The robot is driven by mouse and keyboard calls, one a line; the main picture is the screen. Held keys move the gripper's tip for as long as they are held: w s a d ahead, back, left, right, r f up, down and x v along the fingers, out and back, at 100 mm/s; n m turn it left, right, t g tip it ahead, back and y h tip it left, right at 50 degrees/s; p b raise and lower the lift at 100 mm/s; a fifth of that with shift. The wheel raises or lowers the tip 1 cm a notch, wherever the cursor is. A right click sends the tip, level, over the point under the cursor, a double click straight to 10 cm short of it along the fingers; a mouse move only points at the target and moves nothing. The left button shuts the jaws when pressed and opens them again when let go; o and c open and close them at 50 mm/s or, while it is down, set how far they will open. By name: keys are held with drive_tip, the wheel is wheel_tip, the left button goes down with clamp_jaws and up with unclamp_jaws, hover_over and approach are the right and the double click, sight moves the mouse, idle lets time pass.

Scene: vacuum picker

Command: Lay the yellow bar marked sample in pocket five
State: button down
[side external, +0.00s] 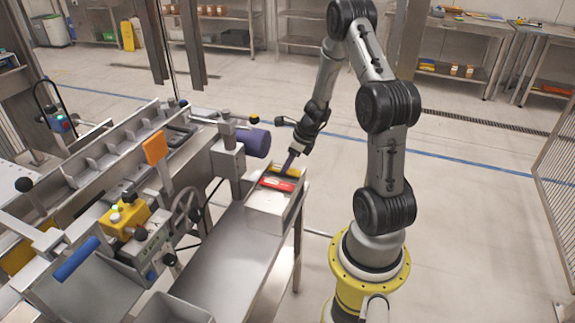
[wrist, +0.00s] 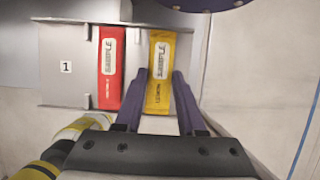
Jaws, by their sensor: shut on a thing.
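The yellow bar (wrist: 161,65) with a white label reading SAMPLE lies between the two purple fingers of my gripper (wrist: 157,82) in the wrist view. My gripper is shut on it. In the side view my gripper (side external: 289,163) points down at the far end of a metal holder (side external: 265,203), with the yellow bar (side external: 284,171) under it. I cannot tell whether the bar is clear of the holder. A row of metal pockets (side external: 105,150) runs along the machine at left; I cannot read any pocket five mark.
A red bar (wrist: 111,68), also labelled SAMPLE, lies in the holder left of the yellow one, beside a plate marked 1 (wrist: 66,67). A purple cylinder (side external: 256,143), an orange paddle (side external: 155,149) and a handwheel (side external: 187,208) stand between holder and pockets. The steel table (side external: 225,255) is bare in front.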

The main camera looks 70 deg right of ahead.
drive_tip(key=shift+f, duration=0.25)
drive_tip(key=c, duration=0.5)
unclamp_jaws()
